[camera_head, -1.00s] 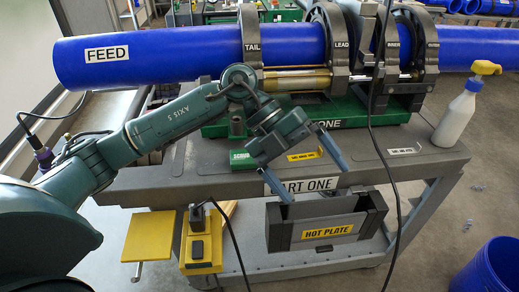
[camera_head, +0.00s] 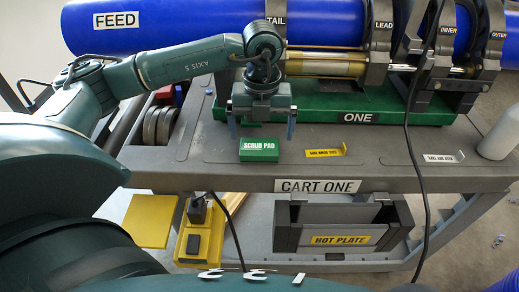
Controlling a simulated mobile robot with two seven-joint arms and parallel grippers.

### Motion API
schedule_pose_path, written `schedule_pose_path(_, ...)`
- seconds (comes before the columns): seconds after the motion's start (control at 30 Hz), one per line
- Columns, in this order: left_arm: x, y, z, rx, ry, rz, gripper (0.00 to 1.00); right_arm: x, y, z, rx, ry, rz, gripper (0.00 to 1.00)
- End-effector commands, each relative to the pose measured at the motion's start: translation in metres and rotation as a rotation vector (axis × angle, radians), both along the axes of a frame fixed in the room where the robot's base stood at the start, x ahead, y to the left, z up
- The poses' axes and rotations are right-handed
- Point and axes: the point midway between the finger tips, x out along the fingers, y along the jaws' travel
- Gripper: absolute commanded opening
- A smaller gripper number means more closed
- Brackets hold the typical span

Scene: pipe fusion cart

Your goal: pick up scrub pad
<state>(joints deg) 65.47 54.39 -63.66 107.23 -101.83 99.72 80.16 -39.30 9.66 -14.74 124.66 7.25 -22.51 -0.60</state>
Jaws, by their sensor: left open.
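The scrub pad (camera_head: 260,150) is a small green block with a white "SCRUB PAD" label. It lies on the grey cart top (camera_head: 210,162), in front of the green fusion machine base marked ONE. My left gripper (camera_head: 262,130) is above and just behind the pad, pointing down. Its two blue-grey fingers are spread wide and nothing is between them that I can see. The pad appears just in front of the fingers; whether they touch it I cannot tell. My right gripper is not in view.
The fusion machine with the blue FEED pipe (camera_head: 170,25) stands behind. A yellow tag (camera_head: 326,152) and a white tag (camera_head: 443,158) lie to the right, near a white bottle (camera_head: 499,135). A black cable (camera_head: 415,160) hangs down the cart front. The hot plate holder (camera_head: 342,240) is below.

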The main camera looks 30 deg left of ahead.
Motion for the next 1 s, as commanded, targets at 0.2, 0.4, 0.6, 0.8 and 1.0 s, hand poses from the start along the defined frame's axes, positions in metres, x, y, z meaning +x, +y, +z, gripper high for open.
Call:
schedule_pose_path(0.2, -0.007, 0.003, -0.030, 0.001, 0.004, 0.000, 1.00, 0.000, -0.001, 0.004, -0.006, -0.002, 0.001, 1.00)
schedule_pose_path(0.4, -0.006, 0.002, -0.050, -0.001, 0.001, 0.000, 1.00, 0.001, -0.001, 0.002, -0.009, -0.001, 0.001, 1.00)
schedule_pose_path(0.6, -0.006, 0.002, -0.051, -0.001, 0.000, -0.001, 1.00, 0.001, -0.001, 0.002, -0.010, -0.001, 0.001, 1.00)
schedule_pose_path(0.8, -0.006, 0.002, -0.050, -0.001, 0.000, -0.001, 0.86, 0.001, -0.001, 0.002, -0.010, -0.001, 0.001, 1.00)
schedule_pose_path(1.0, -0.006, 0.002, -0.050, -0.001, 0.000, -0.001, 0.70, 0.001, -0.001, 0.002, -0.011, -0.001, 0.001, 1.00)
